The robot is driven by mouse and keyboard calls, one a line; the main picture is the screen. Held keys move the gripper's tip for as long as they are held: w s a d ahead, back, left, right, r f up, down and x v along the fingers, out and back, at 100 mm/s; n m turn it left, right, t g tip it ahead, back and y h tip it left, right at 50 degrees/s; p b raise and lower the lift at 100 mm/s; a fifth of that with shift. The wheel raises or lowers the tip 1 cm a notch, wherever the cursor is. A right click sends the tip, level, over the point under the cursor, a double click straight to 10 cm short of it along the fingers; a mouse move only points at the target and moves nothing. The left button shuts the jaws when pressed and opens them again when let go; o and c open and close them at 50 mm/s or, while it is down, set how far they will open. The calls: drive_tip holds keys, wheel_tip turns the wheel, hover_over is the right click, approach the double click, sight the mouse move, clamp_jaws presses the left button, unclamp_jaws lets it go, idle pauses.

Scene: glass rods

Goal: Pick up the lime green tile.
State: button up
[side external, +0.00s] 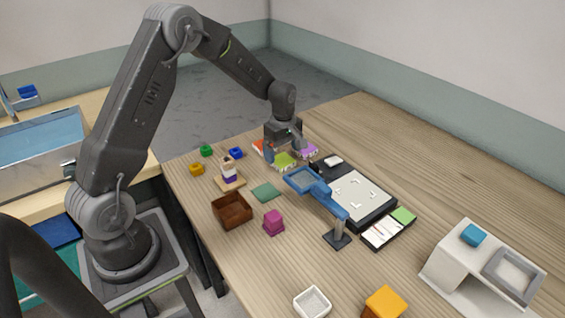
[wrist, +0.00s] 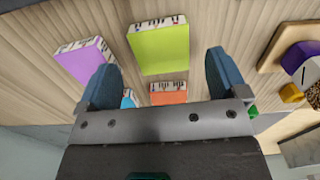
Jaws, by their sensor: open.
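The lime green tile (wrist: 160,48) lies flat on the wooden table, with a patterned white edge. In the wrist view it sits ahead of my gripper (wrist: 160,75), roughly centred between the two blue fingers and apart from them. In the side view the lime green tile (side external: 284,160) lies just below my gripper (side external: 285,153), partly crowded by the fingers. My gripper is open and holds nothing. A purple tile (wrist: 86,62) lies to the left and an orange tile (wrist: 168,93) lies between the fingers, nearer the gripper body.
A blue tile (wrist: 128,99) is partly hidden by the left finger. A blue frame on a post (side external: 318,190) and a dark-edged board (side external: 352,195) stand close by, toward the right. A green flat square (side external: 267,192) lies in front.

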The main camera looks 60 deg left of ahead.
sight(283, 159)
drive_tip(key=shift+s+f, duration=0.1)
drive_tip(key=shift+f, duration=1.4)
drive_tip(key=c, duration=1.1)
